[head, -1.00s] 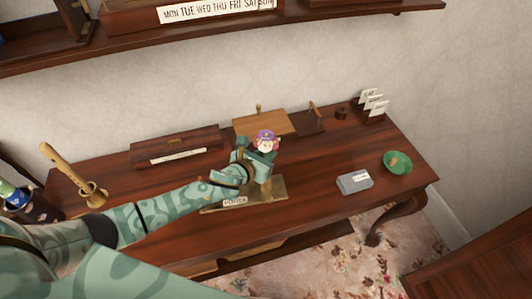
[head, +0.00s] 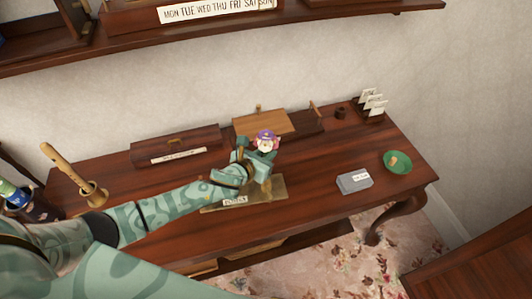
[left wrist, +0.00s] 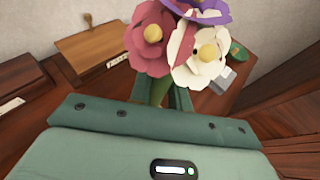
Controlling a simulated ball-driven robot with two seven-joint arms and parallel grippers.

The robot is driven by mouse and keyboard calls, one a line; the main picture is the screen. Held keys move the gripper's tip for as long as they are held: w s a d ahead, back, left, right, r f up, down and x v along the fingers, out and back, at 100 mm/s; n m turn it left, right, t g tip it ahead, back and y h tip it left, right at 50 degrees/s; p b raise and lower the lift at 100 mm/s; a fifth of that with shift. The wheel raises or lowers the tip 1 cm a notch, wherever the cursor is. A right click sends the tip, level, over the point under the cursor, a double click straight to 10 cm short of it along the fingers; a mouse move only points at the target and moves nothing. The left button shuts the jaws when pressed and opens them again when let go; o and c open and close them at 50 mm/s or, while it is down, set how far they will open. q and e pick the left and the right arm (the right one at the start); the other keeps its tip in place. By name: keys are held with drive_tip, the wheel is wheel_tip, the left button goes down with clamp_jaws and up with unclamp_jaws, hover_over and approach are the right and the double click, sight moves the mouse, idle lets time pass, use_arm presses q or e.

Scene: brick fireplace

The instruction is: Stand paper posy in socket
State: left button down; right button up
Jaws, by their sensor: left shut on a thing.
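The paper posy (head: 266,138) has pink, purple and cream flowers with yellow centres. My left gripper (head: 259,157) is shut on it and holds it upright, blooms up, over the desk. In the left wrist view the posy (left wrist: 150,42) rises from between the fingers (left wrist: 166,98), with part of its green stem showing. A flat brass-coloured plate (head: 276,190) with a small white label lies on the desk just below the gripper. My arm hides part of the plate, and I cannot make out a socket hole. The stem's lower end is hidden. My right gripper is out of view.
On the desk (head: 315,160) are a lidded wooden box (head: 175,147), a wooden box with a lighter lid (head: 264,123), a card holder (head: 369,107), a grey box (head: 354,182) and a green dish (head: 397,162). A wooden stick (head: 64,168) stands in a holder.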

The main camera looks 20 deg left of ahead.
use_arm(q)
drive_tip(key=shift+f+b, duration=0.55)
drive_tip(key=shift+f, duration=0.25)
drive_tip(key=shift+f+b, duration=1.6)
drive_tip(key=shift+f, duration=0.3)
drive_tip(key=c, duration=1.2)
unclamp_jaws()
drive_tip(key=shift+c, duration=0.2)
drive_tip(key=shift+r, duration=0.1)
drive_tip(key=p+v, duration=0.3)
drive_tip(key=v, duration=1.3)
drive_tip(key=shift+s, duration=0.15)
